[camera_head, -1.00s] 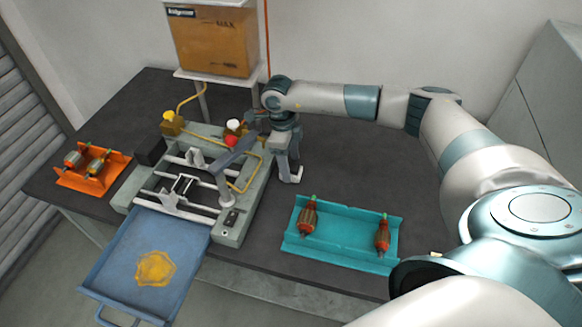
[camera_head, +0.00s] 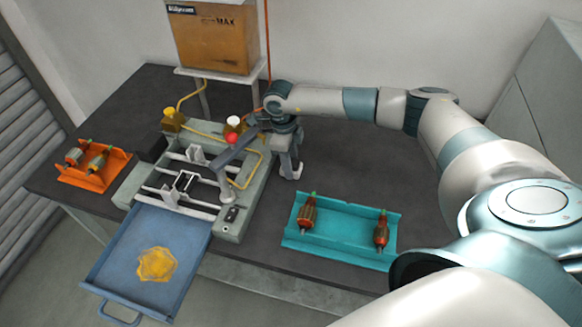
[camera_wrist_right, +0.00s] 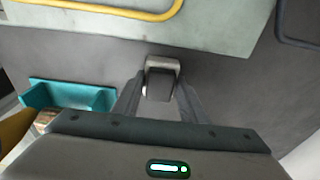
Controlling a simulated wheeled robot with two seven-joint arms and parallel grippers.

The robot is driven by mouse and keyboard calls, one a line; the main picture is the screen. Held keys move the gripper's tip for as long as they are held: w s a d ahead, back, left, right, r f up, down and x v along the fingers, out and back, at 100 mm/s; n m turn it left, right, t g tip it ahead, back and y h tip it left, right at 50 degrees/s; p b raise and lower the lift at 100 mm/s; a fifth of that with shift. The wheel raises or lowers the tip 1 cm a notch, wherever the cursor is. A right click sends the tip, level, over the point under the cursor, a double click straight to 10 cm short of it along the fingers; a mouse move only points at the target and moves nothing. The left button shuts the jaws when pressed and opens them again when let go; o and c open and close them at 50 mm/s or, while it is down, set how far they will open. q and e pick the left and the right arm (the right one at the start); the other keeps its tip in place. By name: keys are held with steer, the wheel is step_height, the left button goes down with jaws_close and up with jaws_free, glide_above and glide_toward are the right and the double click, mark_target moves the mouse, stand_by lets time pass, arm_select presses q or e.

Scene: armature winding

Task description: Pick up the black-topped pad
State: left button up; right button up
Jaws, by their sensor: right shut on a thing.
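My right gripper (camera_head: 288,165) reaches down to the dark tabletop just right of the grey-green winding machine. In the right wrist view my right gripper (camera_wrist_right: 158,103) has its two fingers closed in on a small block with a pale grey rim and a darker face, which looks like the pad (camera_wrist_right: 161,76). The block sits between the fingertips, over or near the dark table. In the head view the pad is hardly told apart from the fingers, and its black top is not clear. My left gripper is in neither view.
The winding machine (camera_head: 236,222) stands left of the gripper, with a lever and yellow tube close by. A teal tray (camera_head: 340,255) with two armatures lies front right. An orange tray (camera_head: 120,163) and a blue drawer (camera_head: 118,277) are left. Bare table lies behind the teal tray.

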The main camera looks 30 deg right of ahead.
mark_target(294, 164)
steer(key=shift+r, duration=0.1)
steer(key=shift+r+b, duration=0.4)
steer(key=shift+b, duration=0.05)
steer(key=r+b, duration=0.2)
steer(key=r, duration=0.1)
steer(key=shift+s+r, duration=0.1)
steer(key=shift+s, duration=0.2)
steer(key=s+a+r+b, duration=0.1)
steer(key=s+r+b, duration=0.3)
steer(key=s+r, duration=0.3)
steer(key=shift+s, duration=2.05)
steer(key=shift+a+f, duration=0.1)
steer(key=shift+o, duration=0.8)
steer(key=shift+w, duration=0.1)
